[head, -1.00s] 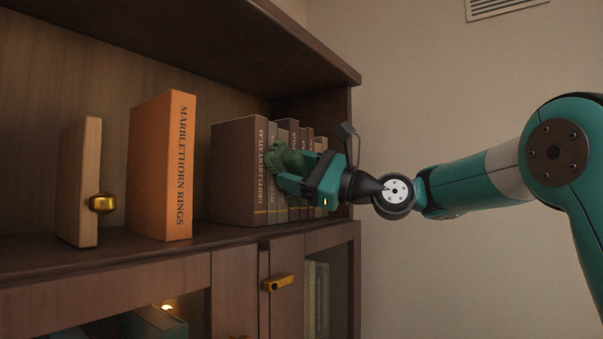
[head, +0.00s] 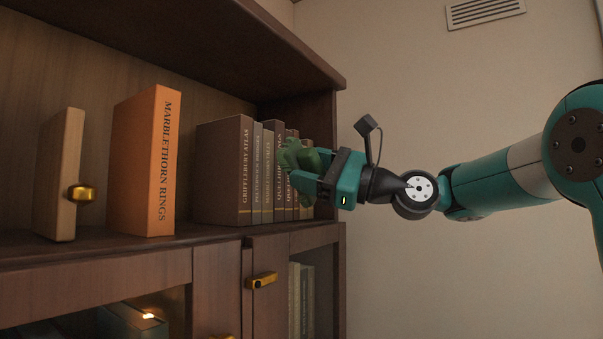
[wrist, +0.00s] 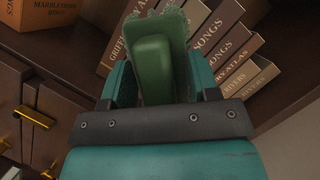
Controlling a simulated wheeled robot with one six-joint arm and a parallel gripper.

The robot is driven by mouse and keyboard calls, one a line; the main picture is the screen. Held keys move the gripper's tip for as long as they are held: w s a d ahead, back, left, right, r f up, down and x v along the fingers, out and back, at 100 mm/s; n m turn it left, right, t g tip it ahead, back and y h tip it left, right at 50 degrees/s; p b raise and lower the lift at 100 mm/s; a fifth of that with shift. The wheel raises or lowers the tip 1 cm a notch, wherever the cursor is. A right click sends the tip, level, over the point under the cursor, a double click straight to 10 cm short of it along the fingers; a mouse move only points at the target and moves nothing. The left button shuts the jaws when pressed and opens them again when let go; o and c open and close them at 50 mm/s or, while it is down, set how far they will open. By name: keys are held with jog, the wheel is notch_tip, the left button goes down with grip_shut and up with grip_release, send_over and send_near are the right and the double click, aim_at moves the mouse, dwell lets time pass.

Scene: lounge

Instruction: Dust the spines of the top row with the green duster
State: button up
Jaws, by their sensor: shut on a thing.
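The green duster (head: 300,155) is held in my gripper (head: 312,172), which is shut on it. In the wrist view the duster (wrist: 154,68) stands between the two teal fingers of my gripper (wrist: 160,85), its fuzzy end pointing at the book spines. The top row holds a brown Grifflebury Atlas (head: 222,170) and several slimmer brown and grey books (head: 267,170) to its right. The duster is in front of the spines at the right end of this group and hides part of them. I cannot tell whether it touches them.
An orange book, Marblethorn Rings (head: 147,160), stands left of the group. Farther left is a tan bookend (head: 58,175) with a gold knob (head: 80,193). The upper shelf board (head: 180,40) overhangs the row. Cabinet doors with a gold latch (head: 261,280) lie below.

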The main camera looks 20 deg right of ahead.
jog(key=shift+s+d+b, duration=0.3)
jog(key=shift+s+d, duration=0.55)
jog(key=shift+s, duration=0.3)
